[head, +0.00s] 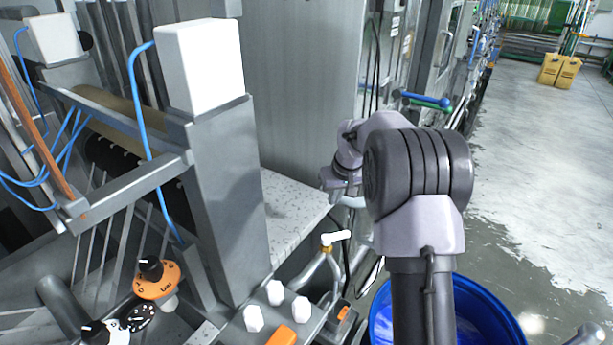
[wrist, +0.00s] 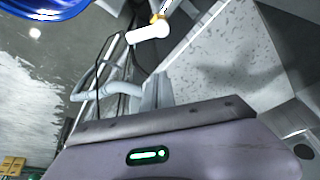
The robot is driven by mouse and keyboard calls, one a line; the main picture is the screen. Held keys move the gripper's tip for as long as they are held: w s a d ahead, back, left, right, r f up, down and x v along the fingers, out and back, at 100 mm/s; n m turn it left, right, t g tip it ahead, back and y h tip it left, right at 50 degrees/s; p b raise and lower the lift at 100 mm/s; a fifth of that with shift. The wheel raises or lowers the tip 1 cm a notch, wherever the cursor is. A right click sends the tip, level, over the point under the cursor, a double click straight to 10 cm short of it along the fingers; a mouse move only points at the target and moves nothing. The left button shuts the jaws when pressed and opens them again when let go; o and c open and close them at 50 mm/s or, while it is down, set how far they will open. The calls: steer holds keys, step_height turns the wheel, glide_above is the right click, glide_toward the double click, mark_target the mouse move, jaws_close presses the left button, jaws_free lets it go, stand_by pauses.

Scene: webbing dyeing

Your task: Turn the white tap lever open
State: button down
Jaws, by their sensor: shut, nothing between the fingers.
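The white tap lever (head: 336,237) sits on a brass tap, on a bent metal pipe beside the speckled counter. It lies roughly level, sideways across the tap top. In the wrist view the lever (wrist: 148,32) is at top centre, with a bit of brass (wrist: 158,17) at its end. My gripper (wrist: 157,82) shows at the lower middle of the wrist view, its fingers together and empty. It is apart from the lever. In the head view my arm hides most of the gripper.
A blue bucket (head: 488,310) stands on the wet floor by the tap. The speckled counter (head: 290,205) lies left of my arm. White knobs (head: 275,292) and an orange-ringed dial (head: 156,280) are nearby. A grey curved pipe (wrist: 100,90) runs close to the gripper. Open floor lies right.

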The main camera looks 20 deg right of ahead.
mark_target(336, 237)
step_height(336, 237, down, 13)
steer(key=d, duration=0.2)
steer(key=shift+w+d+r+p, duration=0.2)
steer(key=shift+w+d+p, duration=0.15)
steer(key=shift+w, duration=0.1)
